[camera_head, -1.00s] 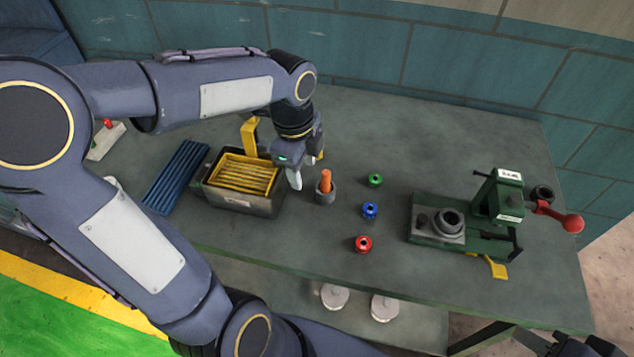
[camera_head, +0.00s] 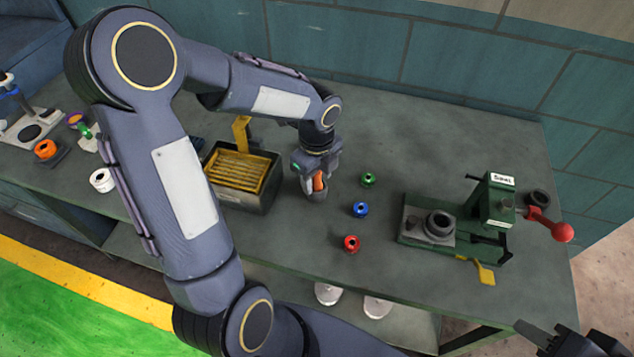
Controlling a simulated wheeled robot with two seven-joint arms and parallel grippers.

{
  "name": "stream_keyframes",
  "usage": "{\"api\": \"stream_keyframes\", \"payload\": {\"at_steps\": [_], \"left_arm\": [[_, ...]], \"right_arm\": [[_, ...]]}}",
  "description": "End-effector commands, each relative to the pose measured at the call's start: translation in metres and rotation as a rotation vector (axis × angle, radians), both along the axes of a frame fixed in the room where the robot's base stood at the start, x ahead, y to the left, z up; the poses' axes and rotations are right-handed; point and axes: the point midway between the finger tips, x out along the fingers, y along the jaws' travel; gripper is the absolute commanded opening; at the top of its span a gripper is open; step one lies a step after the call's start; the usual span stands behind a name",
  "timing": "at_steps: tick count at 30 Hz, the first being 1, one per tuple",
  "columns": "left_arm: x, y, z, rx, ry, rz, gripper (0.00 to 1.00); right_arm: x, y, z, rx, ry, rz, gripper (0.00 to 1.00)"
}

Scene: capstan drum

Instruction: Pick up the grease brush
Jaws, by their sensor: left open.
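The grease brush (camera_head: 319,182) shows only as an orange handle, standing in a small grey cup (camera_head: 317,194) at the middle of the bench. My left gripper (camera_head: 316,185) points down over it, with its open fingers around or beside the handle. The gripper hides part of the handle and cup, and I cannot tell whether the fingers touch it. The brush's lower end is hidden in the cup. My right gripper (camera_head: 562,340) shows only in part at the bottom right corner, far from the brush, and its opening is unclear.
A metal box with yellow slats (camera_head: 240,172) stands left of the cup. Small green (camera_head: 369,179), blue (camera_head: 361,209) and red (camera_head: 351,243) collars lie to its right. A green fixture with a red-knobbed lever (camera_head: 490,215) stands further right. The bench behind the collars is clear.

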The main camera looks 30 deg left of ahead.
Motion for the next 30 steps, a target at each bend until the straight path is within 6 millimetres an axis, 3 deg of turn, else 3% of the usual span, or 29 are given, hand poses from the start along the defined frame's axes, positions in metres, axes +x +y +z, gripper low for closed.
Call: {"api": "stream_keyframes", "payload": {"at_steps": [3,14,25,30], "left_arm": [[0.0,0.0,0.0,0.0,0.0,0.0,0.46],[0.0,0.0,0.0,0.0,0.0,0.0,0.0],[0.0,0.0,0.002,0.0,0.0,0.001,0.0],[0.001,0.0,0.013,0.0,-0.003,0.001,0.0]], "right_arm": [[0.0,0.0,0.0,0.0,0.0,0.0,0.36],[0.0,0.0,0.0,0.0,0.0,0.0,0.36],[0.0,0.0,0.0,0.0,0.0,0.0,0.36],[0.0,0.0,0.001,0.0,0.0,0.0,0.36]]}}
